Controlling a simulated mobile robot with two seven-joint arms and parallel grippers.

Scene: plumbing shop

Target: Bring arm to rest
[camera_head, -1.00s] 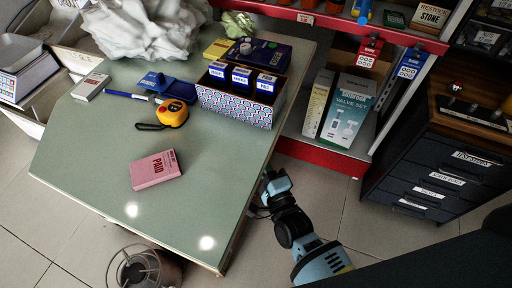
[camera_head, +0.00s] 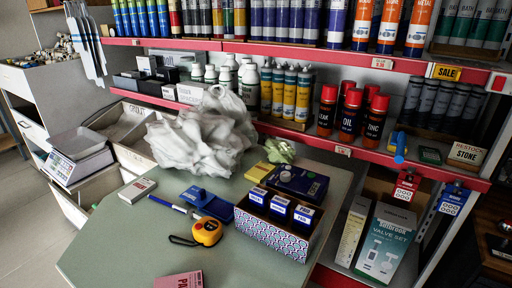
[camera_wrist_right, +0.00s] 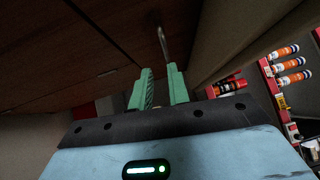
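My right gripper (camera_wrist_right: 160,80) shows in the right wrist view, its two green fingers a little apart with nothing seen between them. It points towards a dark brown panelled surface (camera_wrist_right: 95,40), and a thin metal hook or handle (camera_wrist_right: 162,42) shows beyond the fingertips. I cannot tell how far off these are. Neither of my arms shows in the head view, and my left gripper is out of sight.
The green-topped counter (camera_head: 130,235) bears a patterned box (camera_head: 270,235), a yellow tape measure (camera_head: 207,231), a pink pad (camera_head: 180,280) and a crumpled white bag (camera_head: 200,140). Red-edged shelves (camera_head: 340,150) with bottles and cans stand behind it.

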